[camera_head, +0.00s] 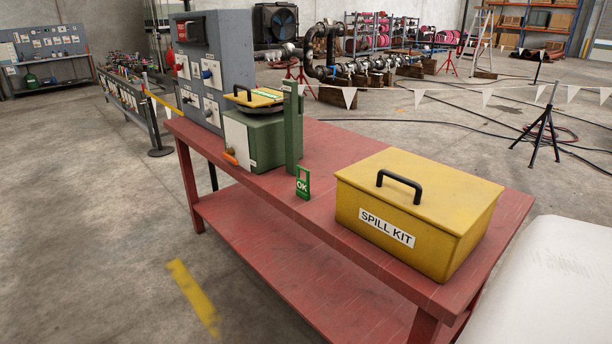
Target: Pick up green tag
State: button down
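The green tag (303,183) is a small green piece with a white "OK" on it. It stands near the front edge of the red table (250,208), between a green upright post (293,130) and a yellow spill kit box (420,210). It looks upright, with clear tabletop around its front and right side. I cannot tell whether it touches the post behind it.
The spill kit box has a black handle on its lid and fills the table's right part. Left of the post stand a green box (262,140) with a yellow lid and a grey control panel (212,70). A lower red shelf (290,262) looks empty.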

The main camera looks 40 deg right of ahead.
aim_at(303, 186)
jog(key=i+z, duration=0.45)
jog(key=i+j+z, duration=0.2)
jog(key=z, duration=0.2)
jog(key=i+j+z, duration=0.3)
jog(key=z, duration=0.15)
jog(key=i+j+z, duration=0.25)
jog(key=j+z, duration=0.2)
jog(key=i+j+z, duration=0.2)
jog(key=j+z, duration=0.2)
jog(key=i+j+z, duration=0.1)
jog(key=j+z, duration=0.65)
jog(key=j, duration=0.2)
jog(key=k+j+z, duration=0.1)
jog(key=j+z, duration=0.15)
jog(key=j, duration=0.3)
jog(key=k+j+z, duration=0.2)
jog(key=k+z, duration=0.25)
jog(key=i, duration=0.05)
